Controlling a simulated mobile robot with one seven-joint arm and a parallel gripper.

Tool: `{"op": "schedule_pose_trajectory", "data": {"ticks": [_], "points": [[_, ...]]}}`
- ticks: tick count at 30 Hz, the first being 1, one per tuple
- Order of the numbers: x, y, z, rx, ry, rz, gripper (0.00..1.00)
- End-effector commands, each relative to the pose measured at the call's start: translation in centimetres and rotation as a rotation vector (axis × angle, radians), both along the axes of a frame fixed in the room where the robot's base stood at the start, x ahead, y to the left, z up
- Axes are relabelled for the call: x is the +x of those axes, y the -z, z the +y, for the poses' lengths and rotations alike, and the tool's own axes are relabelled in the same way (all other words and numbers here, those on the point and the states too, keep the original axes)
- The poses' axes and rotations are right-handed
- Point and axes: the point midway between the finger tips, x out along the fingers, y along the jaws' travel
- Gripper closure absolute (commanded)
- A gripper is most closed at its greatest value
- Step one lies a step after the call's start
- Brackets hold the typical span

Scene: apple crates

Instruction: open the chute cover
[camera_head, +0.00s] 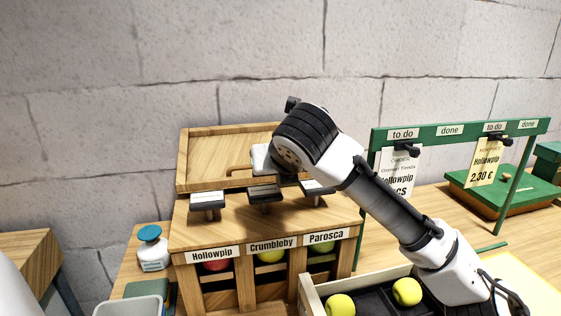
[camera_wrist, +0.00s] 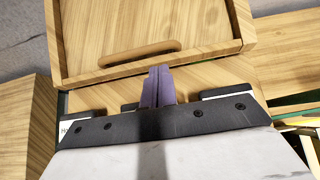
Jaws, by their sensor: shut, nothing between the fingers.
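The chute cover (camera_head: 205,160) is a framed wooden panel, sloping up at the back of the wooden dispenser (camera_head: 186,243). It also fills the top of the wrist view (camera_wrist: 110,25), with its long wooden handle (camera_wrist: 140,53) along the near edge. My gripper (camera_wrist: 158,72) is shut and empty, its purple fingers pointing at the cover. The fingertips appear just on the near side of the handle; whether they touch it I cannot tell. In the head view my wrist hides the fingers and the cover's right part.
Several dark levers with white labels, one of them the left lever (camera_head: 208,200), stand on the dispenser top close to my gripper. A green sign rack (camera_head: 450,130) stands to the right. A crate (camera_head: 309,295) with apples is in front. A bottle (camera_head: 152,250) stands left.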

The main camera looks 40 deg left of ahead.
Motion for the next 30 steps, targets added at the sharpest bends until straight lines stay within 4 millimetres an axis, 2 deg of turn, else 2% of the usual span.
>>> {"op": "schedule_pose_trajectory", "data": {"ticks": [6, 10, 30], "points": [[1.6, 1.8, 1.9, 0.001, 0.000, 0.002, 1.00], [2.0, 2.3, 2.3, 0.002, 0.001, 0.001, 1.00], [2.0, 1.7, 2.3, 0.003, 0.001, -0.001, 1.00]]}}
